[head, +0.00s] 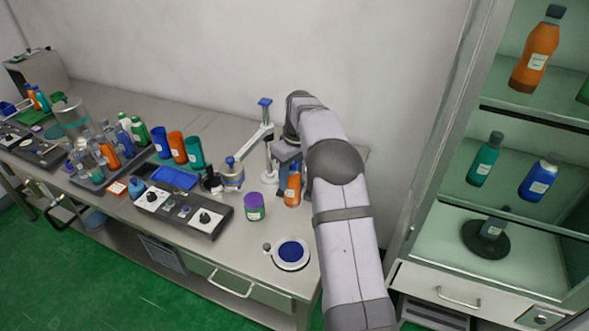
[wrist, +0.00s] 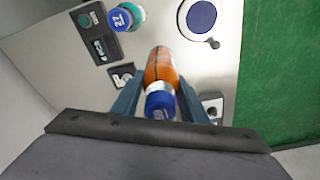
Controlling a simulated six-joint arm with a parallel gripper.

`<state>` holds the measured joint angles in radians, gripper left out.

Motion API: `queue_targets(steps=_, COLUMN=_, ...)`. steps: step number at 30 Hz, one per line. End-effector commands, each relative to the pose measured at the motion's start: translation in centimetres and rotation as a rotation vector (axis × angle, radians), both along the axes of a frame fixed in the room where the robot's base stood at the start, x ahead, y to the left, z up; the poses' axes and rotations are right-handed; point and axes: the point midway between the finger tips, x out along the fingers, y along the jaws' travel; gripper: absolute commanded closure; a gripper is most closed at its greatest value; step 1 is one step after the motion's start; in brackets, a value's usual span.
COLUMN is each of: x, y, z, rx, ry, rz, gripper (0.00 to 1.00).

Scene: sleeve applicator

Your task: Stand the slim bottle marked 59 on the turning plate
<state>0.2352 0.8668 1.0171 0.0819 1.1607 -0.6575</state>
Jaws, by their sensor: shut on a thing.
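My gripper (wrist: 158,103) is shut on a slim orange bottle with a blue cap (wrist: 162,70). In the head view this bottle (head: 292,187) is upright at the bench's right part, partly hidden by my arm. Its cap carries a mark too blurred to read surely. I cannot tell whether its base touches the bench. The turning plate (head: 290,252), a dark blue disc in a white ring with a small knob, lies empty near the bench's front edge. It also shows at the top of the wrist view (wrist: 201,16), apart from the bottle.
A control panel (head: 190,208), a stand with a blue-topped post (head: 265,130), coloured cups (head: 178,147) and a crowded tray (head: 95,178) lie further left. A glass-shelved cabinet (head: 490,200) stands at right.

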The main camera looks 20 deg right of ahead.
Motion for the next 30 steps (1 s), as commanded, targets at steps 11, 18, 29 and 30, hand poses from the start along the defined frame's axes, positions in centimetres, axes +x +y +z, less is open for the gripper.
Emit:
queue_targets(steps=11, x=-6.2, y=3.2, z=0.9, rx=-0.001, ry=-0.003, rz=0.001, gripper=0.91)
queue_targets(steps=18, x=-9.6, y=4.5, z=0.7, rx=-0.004, ry=-0.002, rz=0.0, gripper=0.91)
queue_targets(steps=29, x=-11.1, y=5.0, z=0.4, rx=-0.005, ry=-0.002, rz=-0.001, gripper=0.91)
queue_targets(steps=30, x=-11.1, y=5.0, z=0.4, rx=-0.005, ry=-0.002, rz=-0.001, gripper=0.91)
